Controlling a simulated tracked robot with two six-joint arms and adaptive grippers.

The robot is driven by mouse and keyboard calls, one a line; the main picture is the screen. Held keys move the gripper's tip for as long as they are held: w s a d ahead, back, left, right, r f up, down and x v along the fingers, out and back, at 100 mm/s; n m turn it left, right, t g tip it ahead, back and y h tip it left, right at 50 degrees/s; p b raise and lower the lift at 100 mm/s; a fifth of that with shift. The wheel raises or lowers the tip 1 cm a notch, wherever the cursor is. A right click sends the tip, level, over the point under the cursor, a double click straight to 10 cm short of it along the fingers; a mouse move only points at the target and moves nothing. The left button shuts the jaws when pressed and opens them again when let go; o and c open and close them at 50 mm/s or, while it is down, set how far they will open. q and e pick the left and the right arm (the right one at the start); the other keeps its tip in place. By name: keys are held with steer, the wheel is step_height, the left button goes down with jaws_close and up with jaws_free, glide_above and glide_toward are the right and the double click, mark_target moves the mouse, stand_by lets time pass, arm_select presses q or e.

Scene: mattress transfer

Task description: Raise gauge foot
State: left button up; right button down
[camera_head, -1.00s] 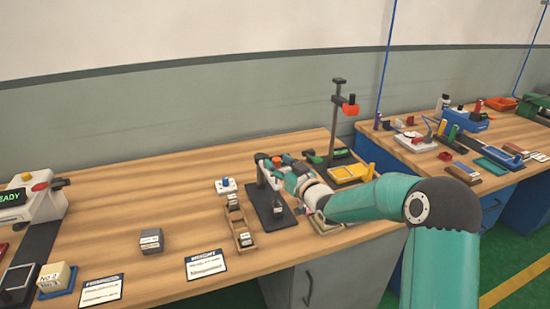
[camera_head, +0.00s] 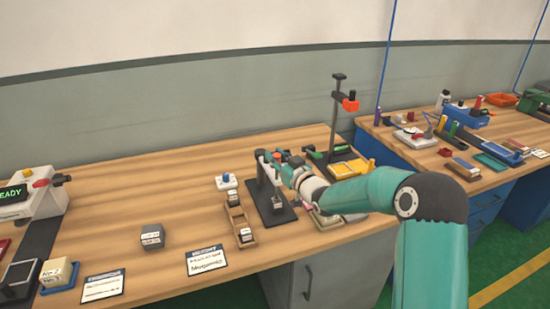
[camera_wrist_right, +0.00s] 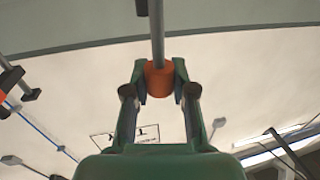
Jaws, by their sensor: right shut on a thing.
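The gauge stands on the table in the head view, with a dark base plate (camera_head: 284,217) and a post. A small dark block with a pale label (camera_head: 277,202) sits on the plate. My right gripper (camera_head: 270,160) is at the top of the gauge, and its fingers partly hide that part. In the right wrist view, my right gripper (camera_wrist_right: 160,80) is shut on an orange collar (camera_wrist_right: 159,78) around a grey rod (camera_wrist_right: 156,35). The gauge's foot cannot be made out clearly. My left gripper is not in view.
A wooden tray (camera_head: 240,221) holding small blocks lies left of the gauge. A taller stand with an orange clamp (camera_head: 350,104) rises behind my right arm. A grey block (camera_head: 152,237) and a label card (camera_head: 207,261) lie further left. The table's back left is clear.

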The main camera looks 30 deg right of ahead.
steer(key=shift+r, duration=1.7)
steer(key=c, duration=0.9)
jaws_free()
steer(key=shift+f, duration=0.1)
steer(key=shift+s, duration=0.55)
steer(key=s, duration=1)
steer(key=shift+s+a, duration=0.25)
steer(key=shift+s, duration=0.15)
